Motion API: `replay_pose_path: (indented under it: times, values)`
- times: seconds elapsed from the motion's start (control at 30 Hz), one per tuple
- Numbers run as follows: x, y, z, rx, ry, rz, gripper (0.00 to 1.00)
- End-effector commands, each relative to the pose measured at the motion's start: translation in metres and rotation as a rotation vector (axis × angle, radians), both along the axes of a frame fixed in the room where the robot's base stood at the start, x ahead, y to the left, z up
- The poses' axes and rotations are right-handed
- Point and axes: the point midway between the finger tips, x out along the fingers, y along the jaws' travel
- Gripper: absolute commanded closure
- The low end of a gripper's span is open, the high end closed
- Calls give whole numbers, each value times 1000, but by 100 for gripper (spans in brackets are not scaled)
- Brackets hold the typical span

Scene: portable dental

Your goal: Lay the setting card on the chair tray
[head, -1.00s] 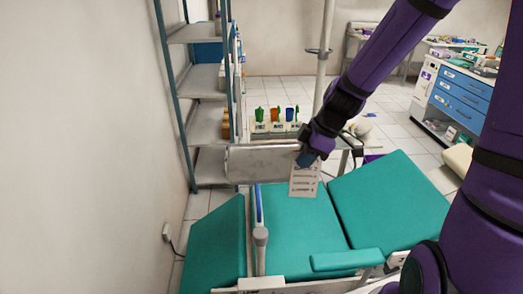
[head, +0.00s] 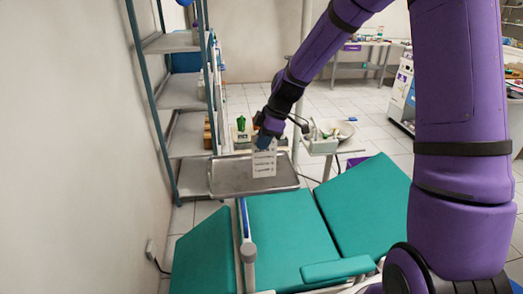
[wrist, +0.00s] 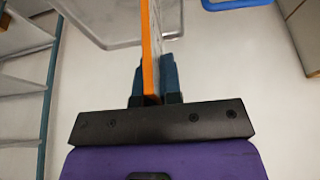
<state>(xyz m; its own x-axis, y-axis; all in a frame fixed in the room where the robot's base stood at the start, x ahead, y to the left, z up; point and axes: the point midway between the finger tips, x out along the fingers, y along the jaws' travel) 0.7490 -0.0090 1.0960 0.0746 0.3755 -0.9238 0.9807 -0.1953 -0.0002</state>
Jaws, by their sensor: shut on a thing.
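The setting card (head: 264,165) is a pale card with lines of dark print. It hangs upright from my gripper (head: 264,139), which is shut on its upper edge. In the wrist view the card (wrist: 151,50) shows edge-on, with an orange edge, between the blue fingers of my gripper (wrist: 153,82). The chair tray (head: 228,178) is a grey metal tray with a raised rim, beyond the green chair. In the head view the card overlaps the right part of the tray. I cannot tell whether it touches. Part of the tray (wrist: 105,38) also shows in the wrist view.
The teal dental chair (head: 285,235) stands in front of the tray, with a pale post (head: 248,250) beside it. A shelf rack (head: 182,135) stands at the left wall. A small side stand (head: 322,146) holding items is right of the tray.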

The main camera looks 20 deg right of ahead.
Motion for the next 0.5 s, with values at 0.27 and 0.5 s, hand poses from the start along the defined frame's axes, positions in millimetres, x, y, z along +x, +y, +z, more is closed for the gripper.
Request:
replay_pose_path:
  times: [0.27, 0.5]
  values:
    - [7, 1, -14, 1, 3, 0, 100]
    - [7, 1, -37, -1, 1, 0, 100]
